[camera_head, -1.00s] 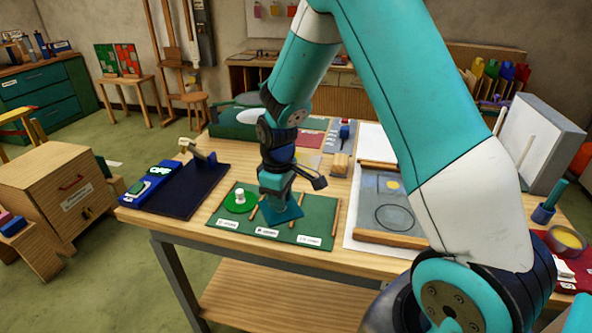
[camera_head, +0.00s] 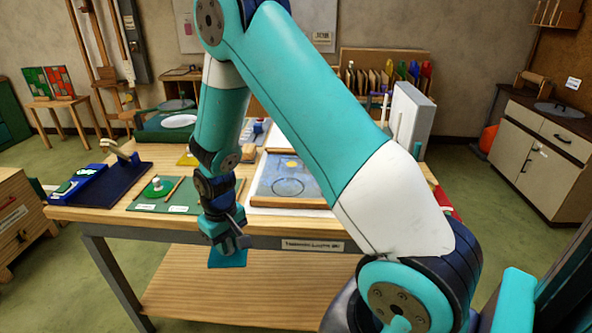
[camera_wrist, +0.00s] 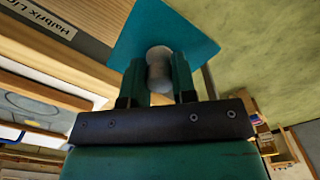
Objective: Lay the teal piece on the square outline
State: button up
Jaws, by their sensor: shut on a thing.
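The teal piece (camera_head: 228,257) is a flat square with a pale knob. My gripper (camera_head: 226,243) is shut on that knob and holds the piece in front of the table's front edge, clear of the tabletop. The wrist view shows the teal piece (camera_wrist: 165,32) beyond the fingers, with the knob (camera_wrist: 159,70) between the fingertips of my gripper (camera_wrist: 158,82). The framed panel board (camera_head: 290,185) lies on the table to the right of my arm. It has a round outline and a yellow spot; I cannot make out a square outline, and my arm covers part of the board.
The green mat (camera_head: 148,207) holds a green round piece (camera_head: 158,188) with a white knob. A dark blue mat (camera_head: 108,187) lies at the table's left. A grey upright box (camera_head: 412,120) stands at the back right. A lower shelf (camera_head: 255,285) is beneath the tabletop.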

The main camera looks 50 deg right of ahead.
aim_at(291, 164)
jog(key=u, duration=0.1)
jog(key=i, duration=1.15)
jog(key=z, duration=0.7)
